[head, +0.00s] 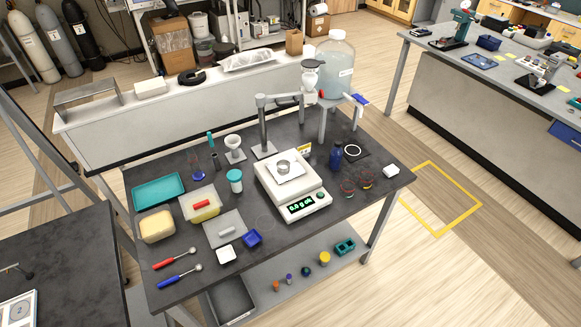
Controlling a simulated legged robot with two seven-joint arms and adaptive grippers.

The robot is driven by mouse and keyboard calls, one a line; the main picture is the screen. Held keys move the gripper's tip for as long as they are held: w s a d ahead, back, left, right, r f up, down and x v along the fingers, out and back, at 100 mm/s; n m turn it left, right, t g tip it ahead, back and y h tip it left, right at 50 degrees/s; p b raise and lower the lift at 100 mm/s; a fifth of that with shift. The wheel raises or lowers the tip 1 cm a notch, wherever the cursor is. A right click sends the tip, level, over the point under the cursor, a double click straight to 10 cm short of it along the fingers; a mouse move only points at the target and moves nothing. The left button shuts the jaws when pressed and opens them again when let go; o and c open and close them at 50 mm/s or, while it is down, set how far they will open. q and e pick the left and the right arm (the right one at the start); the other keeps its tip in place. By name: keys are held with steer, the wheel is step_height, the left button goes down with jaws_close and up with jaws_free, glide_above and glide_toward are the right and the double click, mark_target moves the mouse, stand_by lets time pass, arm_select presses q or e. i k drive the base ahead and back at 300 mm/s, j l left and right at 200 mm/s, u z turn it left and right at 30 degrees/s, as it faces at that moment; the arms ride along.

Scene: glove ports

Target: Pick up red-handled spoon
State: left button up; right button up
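The red-handled spoon (171,260) lies on the dark tabletop (215,280) near its left front corner. Its red handle points left and its small metal bowl points right and slightly away. A blue-handled spoon (176,278) lies nearly parallel, just in front of it and apart from it. Nothing covers the red-handled spoon. Neither of my grippers shows in the head view.
A balance (303,205) stands mid-table. Bare tabletop surrounds the spoons; the table's left edge is close.

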mark_target(191, 249)
steer(key=u, duration=1.3)
